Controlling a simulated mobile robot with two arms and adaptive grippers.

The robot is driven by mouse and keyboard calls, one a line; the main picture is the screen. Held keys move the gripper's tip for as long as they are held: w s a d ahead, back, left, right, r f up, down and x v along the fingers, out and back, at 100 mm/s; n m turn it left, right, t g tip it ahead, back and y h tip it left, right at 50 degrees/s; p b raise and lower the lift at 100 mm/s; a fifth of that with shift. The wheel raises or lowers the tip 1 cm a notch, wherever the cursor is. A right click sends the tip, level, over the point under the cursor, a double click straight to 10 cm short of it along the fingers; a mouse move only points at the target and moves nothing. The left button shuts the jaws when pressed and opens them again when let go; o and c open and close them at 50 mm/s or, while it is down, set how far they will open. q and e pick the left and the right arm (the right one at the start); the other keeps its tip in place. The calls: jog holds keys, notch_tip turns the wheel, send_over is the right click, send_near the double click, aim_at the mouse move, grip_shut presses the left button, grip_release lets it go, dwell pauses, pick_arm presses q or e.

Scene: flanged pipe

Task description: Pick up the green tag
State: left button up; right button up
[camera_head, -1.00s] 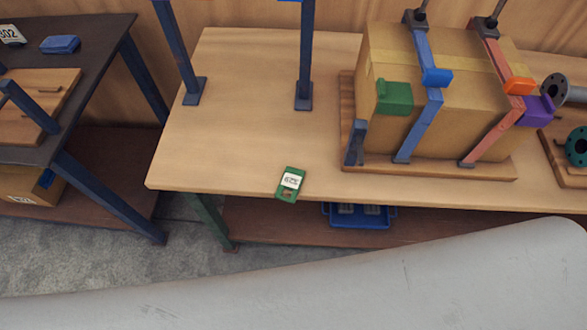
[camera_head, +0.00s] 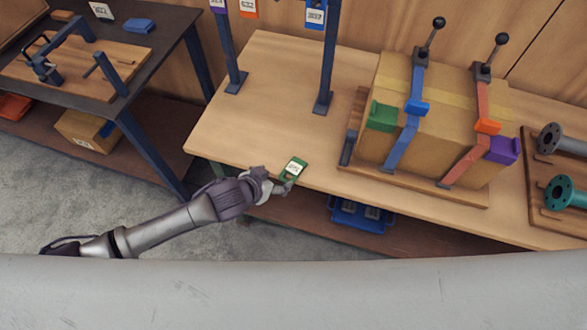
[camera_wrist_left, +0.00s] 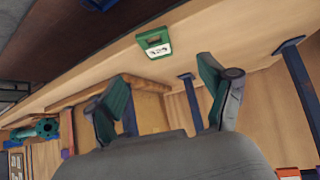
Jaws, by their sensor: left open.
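The green tag (camera_head: 293,170) with a white printed label lies flat at the front edge of the wooden table (camera_head: 250,110). In the left wrist view the tag (camera_wrist_left: 154,41) shows above and between the fingertips, apart from them. My left gripper (camera_head: 284,185) is at the table's front edge, just beside the tag's near side. In the left wrist view its two fingers (camera_wrist_left: 162,88) are spread wide with nothing between them. My right gripper is not in either view.
A cardboard box (camera_head: 440,110) strapped on a wooden base stands right of the tag. Dark blue posts (camera_head: 328,60) rise behind it. Flanged pipes (camera_head: 565,192) lie at the far right. A blue bin (camera_head: 358,213) sits on the shelf below. The tabletop left of the tag is clear.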

aim_at(293, 169)
pick_arm(q)
jog(key=x, duration=0.4)
jog(key=shift+w+d+f, duration=0.2)
jog(key=shift+d, duration=0.1)
jog(key=shift+w+d+f+p, duration=0.25)
jog(key=shift+w+f+p, duration=0.05)
jog(key=shift+w+p, duration=0.1)
jog(key=shift+x, duration=2.05)
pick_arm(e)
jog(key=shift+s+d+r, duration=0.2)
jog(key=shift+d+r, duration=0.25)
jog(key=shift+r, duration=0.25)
pick_arm(q)
jog(key=c, duration=1.1)
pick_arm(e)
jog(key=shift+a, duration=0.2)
pick_arm(q)
jog(key=shift+r, duration=0.1)
